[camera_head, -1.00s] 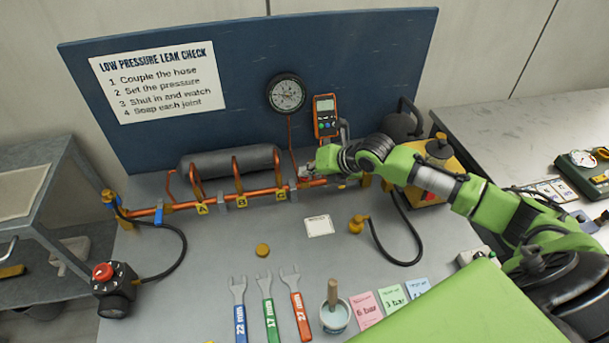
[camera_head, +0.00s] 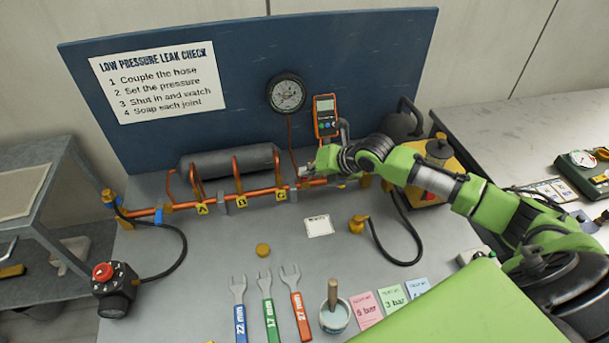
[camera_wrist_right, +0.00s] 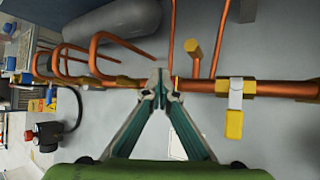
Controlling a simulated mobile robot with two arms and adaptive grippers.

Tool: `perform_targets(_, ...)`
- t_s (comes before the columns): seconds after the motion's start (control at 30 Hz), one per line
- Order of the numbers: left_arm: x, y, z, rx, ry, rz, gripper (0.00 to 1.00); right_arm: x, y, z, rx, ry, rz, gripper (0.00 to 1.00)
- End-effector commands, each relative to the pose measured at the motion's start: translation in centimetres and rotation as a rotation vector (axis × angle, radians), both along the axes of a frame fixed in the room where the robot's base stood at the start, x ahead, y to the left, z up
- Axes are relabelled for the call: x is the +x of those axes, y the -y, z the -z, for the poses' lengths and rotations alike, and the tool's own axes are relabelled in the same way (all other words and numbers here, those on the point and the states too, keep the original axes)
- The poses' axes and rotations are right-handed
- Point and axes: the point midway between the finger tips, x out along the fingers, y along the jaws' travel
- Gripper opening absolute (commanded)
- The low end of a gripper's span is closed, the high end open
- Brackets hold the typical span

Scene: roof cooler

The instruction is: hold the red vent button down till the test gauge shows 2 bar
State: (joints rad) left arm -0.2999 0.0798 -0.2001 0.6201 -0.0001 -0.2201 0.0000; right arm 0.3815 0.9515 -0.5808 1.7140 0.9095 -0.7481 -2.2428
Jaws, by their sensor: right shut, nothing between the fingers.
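My right gripper (camera_head: 307,172) is shut and empty, with its fingertips at the copper pipe (camera_head: 262,194) below the gauge. In the right wrist view the fingertips (camera_wrist_right: 161,88) meet at the pipe (camera_wrist_right: 122,81); I cannot tell whether they touch it. No red button shows at the tips; the fingers may hide one. A red knob (camera_head: 103,271) on a black box stands at the bench's left end, far from the gripper. The round gauge (camera_head: 286,93) hangs on the blue board; its reading is too small to tell. My left gripper is not in view.
An orange handheld meter (camera_head: 326,116) hangs right of the gauge. A grey cylinder (camera_head: 230,161) lies behind the pipe loops. Several spanners (camera_head: 268,307), a pot with a brush (camera_head: 335,316) and coloured cards (camera_head: 392,298) lie at the front.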

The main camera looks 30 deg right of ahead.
Motion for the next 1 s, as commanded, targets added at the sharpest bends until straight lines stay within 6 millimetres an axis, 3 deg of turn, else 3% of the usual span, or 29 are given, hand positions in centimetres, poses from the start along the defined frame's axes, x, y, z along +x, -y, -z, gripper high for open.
perform_targets(0.43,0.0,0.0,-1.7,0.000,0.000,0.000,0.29,0.0,0.1,-1.7,-0.002,-0.005,0.001,0.00)
perform_targets(0.83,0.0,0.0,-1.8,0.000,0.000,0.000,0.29,0.1,0.1,-2.0,-0.001,0.000,0.001,0.00)
perform_targets(1.0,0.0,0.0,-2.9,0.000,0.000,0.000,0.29,0.1,0.1,-3.4,-0.001,0.000,0.001,0.00)
